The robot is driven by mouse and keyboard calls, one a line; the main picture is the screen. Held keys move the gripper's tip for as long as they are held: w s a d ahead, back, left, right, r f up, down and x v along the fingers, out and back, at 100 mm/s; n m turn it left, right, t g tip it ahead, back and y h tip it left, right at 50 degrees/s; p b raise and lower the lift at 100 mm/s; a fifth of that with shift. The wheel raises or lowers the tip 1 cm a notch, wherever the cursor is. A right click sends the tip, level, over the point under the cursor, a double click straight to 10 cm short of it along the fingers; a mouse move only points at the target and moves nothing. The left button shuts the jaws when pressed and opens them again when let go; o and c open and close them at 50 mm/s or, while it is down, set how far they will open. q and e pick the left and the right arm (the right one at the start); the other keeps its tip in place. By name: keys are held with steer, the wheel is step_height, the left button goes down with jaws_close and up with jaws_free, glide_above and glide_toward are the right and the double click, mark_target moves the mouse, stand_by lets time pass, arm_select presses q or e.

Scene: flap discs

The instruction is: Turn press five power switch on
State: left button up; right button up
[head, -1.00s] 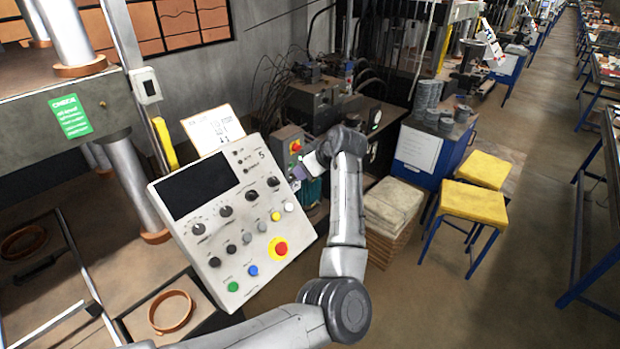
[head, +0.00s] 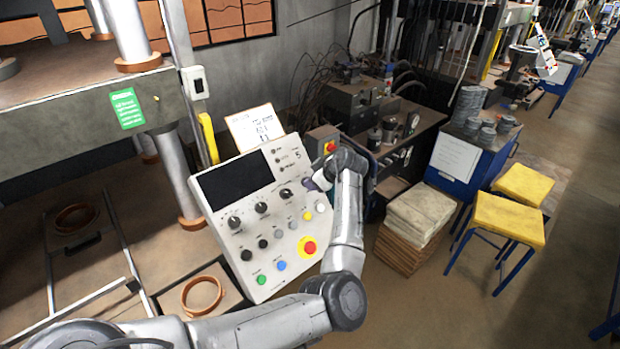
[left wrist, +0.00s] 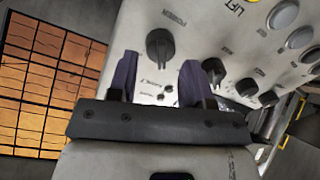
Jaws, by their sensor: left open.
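The press five control panel (head: 250,205), marked 5, is a tilted light grey box in the middle of the head view. The power switch (left wrist: 160,46) is a black rotary knob under the POWER label in the left wrist view. My left gripper (head: 311,184) is at the panel's upper right, close to its face, and covers the right end of the knob row in the head view. In the left wrist view its two purple fingers (left wrist: 159,82) are open and empty. The knob shows beyond and between them; I cannot tell any contact. My right gripper is not in view.
More black knobs (left wrist: 213,71) sit beside the power switch. A red emergency stop (head: 308,246) on yellow, a blue button (head: 281,266) and a green button (head: 261,279) are lower on the panel. A paper sheet (head: 255,127) stands behind it. Yellow stools (head: 508,218) stand right.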

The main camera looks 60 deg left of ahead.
arm_select(q)
steer(key=shift+p+x, duration=0.3)
steer(key=shift+x, duration=1.4)
steer(key=shift+c, duration=0.4)
